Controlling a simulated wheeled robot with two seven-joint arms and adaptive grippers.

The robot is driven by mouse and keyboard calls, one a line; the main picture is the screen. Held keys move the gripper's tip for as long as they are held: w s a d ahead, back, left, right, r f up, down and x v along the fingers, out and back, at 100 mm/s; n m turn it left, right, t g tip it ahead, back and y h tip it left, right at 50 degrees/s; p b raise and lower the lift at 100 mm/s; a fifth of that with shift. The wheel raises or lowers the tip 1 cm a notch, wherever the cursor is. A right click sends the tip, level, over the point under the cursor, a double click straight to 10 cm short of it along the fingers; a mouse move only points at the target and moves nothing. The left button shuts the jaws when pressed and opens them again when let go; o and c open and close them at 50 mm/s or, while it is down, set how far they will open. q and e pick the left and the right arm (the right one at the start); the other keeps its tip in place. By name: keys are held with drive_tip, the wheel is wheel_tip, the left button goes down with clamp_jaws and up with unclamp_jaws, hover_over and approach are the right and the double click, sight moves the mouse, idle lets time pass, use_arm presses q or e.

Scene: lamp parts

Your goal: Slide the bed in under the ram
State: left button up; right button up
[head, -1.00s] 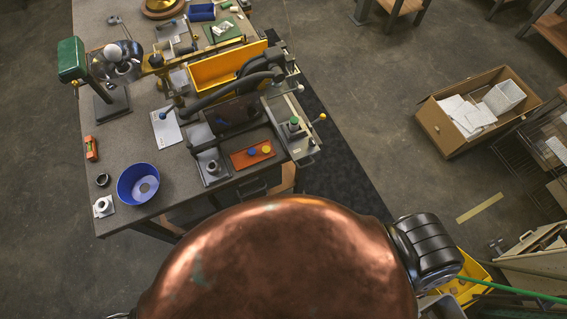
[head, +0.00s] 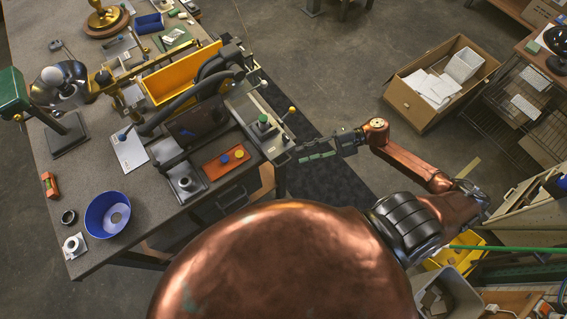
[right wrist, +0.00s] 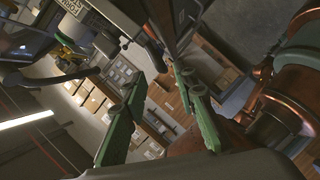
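A grey block with a round dark socket (head: 185,183) sits at the bench's front edge, left of an orange plate (head: 223,160). It looks like the bed, though I cannot be sure. A dark machine with thick black curved arms (head: 196,122) stands behind it; the ram is not clearly visible from above. My right gripper (head: 302,151) reaches in from the right, just off the bench's right end beside the panel with knobs. In the right wrist view its two green fingers (right wrist: 160,76) stand apart with nothing between them. My left gripper is out of view.
The panel (head: 262,125) carries a green knob and a yellow-tipped lever (head: 291,110). A yellow bin (head: 180,75), blue bowl (head: 107,213) and green lamp (head: 14,95) stand on the bench. Floor is clear between the bench and a cardboard box (head: 441,82).

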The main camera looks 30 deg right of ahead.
sight(284, 163)
drive_tip(key=shift+s+a+r+g, duration=0.2)
drive_tip(key=shift+s+a+g, duration=0.1)
drive_tip(key=shift+a, duration=0.1)
drive_tip(key=x, duration=0.7)
drive_tip(key=shift+a, duration=0.25)
drive_tip(key=shift+c, duration=0.3)
drive_tip(key=shift+f, duration=0.1)
clamp_jaws()
